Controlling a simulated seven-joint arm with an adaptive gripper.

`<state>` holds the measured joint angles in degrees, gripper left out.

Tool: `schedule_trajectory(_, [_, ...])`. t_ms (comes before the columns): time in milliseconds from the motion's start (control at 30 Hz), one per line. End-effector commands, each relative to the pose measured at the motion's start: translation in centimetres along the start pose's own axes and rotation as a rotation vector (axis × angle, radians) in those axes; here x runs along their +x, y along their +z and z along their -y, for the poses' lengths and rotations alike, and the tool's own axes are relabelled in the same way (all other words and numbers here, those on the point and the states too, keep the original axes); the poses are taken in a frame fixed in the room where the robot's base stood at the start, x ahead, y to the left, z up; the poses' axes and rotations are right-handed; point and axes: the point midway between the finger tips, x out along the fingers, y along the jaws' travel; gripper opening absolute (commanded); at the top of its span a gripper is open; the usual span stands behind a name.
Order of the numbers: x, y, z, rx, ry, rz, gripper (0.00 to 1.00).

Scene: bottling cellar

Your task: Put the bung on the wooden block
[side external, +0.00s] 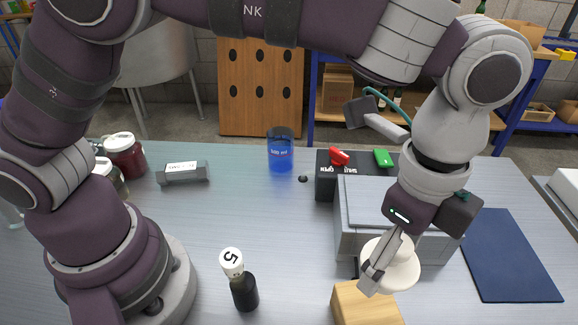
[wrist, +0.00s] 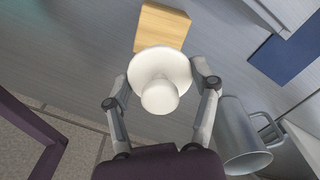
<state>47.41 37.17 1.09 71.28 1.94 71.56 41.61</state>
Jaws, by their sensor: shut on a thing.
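The white bung (side external: 401,272), a wide round disc with a rounded knob, is held in my gripper (side external: 376,277). In the wrist view the bung (wrist: 160,95) sits between the two fingers of my gripper (wrist: 163,82), which are shut on it. The pale wooden block (side external: 362,305) stands on the table at the bottom edge of the side view, partly cut off. The bung appears above and a little right of it there. In the wrist view the bung overlaps the edge of the block (wrist: 162,25). The exact gap between them is hard to tell.
A grey box (side external: 355,220) stands right behind the gripper, with a dark blue mat (side external: 510,255) to its right. A black bottle-shaped item with a white "5" top (side external: 243,290) stands left of the block. A grey mug (wrist: 238,135) shows at right in the wrist view.

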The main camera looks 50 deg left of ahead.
Motion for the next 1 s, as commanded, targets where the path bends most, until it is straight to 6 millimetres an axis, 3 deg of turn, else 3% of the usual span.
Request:
schedule_trajectory(300, [6.0,0.1,0.0,0.000,0.003,0.003,0.25])
schedule_trajectory(700, [6.9,0.1,0.1,0.000,-0.001,-0.001,0.25])
schedule_trajectory(733, [6.9,0.1,0.1,0.000,-0.001,-0.002,0.63])
schedule_trajectory(900, [6.9,0.1,0.1,0.000,-0.001,-0.002,0.85])
schedule_trajectory(1000, [6.9,0.1,0.1,0.000,-0.001,-0.002,0.87])
